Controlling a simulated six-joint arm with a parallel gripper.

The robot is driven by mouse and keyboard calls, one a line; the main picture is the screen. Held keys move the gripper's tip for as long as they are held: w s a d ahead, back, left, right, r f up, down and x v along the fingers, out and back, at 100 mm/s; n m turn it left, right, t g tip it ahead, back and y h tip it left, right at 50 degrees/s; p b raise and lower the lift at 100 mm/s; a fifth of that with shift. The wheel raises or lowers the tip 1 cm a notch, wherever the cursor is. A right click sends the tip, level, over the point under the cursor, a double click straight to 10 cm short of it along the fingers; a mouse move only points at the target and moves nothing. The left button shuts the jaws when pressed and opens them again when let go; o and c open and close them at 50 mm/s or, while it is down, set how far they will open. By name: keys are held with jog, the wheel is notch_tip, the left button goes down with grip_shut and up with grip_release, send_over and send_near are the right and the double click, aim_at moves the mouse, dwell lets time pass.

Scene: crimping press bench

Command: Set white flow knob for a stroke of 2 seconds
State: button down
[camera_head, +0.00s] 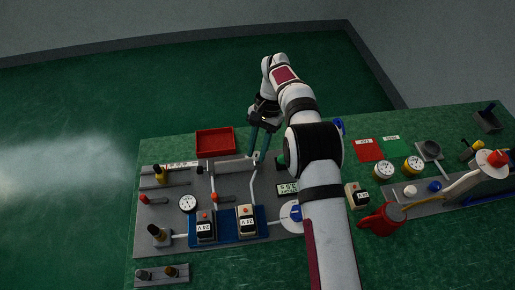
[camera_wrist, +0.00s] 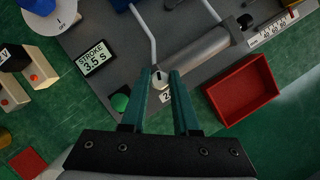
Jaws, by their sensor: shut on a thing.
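The white flow knob (camera_wrist: 160,78) with a dark pointer line shows between my fingertips in the wrist view. A small label reading 2 sits just below it. My gripper (camera_wrist: 161,88) has teal fingers and is shut on the knob, one finger on each side. In the head view my gripper (camera_head: 260,156) points down at the grey plate, and I cannot make out the knob there. The stroke display (camera_wrist: 94,58) reads "STROKE 3.5 S" in the wrist view. It also shows in the head view (camera_head: 287,188), partly beside my arm.
A green button (camera_wrist: 120,101) is left of my fingers. A grey cylinder (camera_wrist: 205,55) and a red tray (camera_wrist: 243,90) lie to the right.

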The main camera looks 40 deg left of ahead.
dwell(0.3)
jog(key=c, duration=0.7)
grip_release()
jog(key=shift+o, duration=0.2)
jog(key=r, duration=0.4)
jog(key=shift+w+d+r, duration=0.15)
jog(key=shift+d+r, duration=0.05)
jog(key=shift+r, duration=0.15)
jog(key=w+d+r, duration=0.3)
jog(key=d+r, duration=0.3)
jog(key=d, duration=0.4)
jog(key=shift+w+d+r, duration=0.15)
jog(key=shift+d+r, duration=0.05)
jog(key=shift+d, duration=0.15)
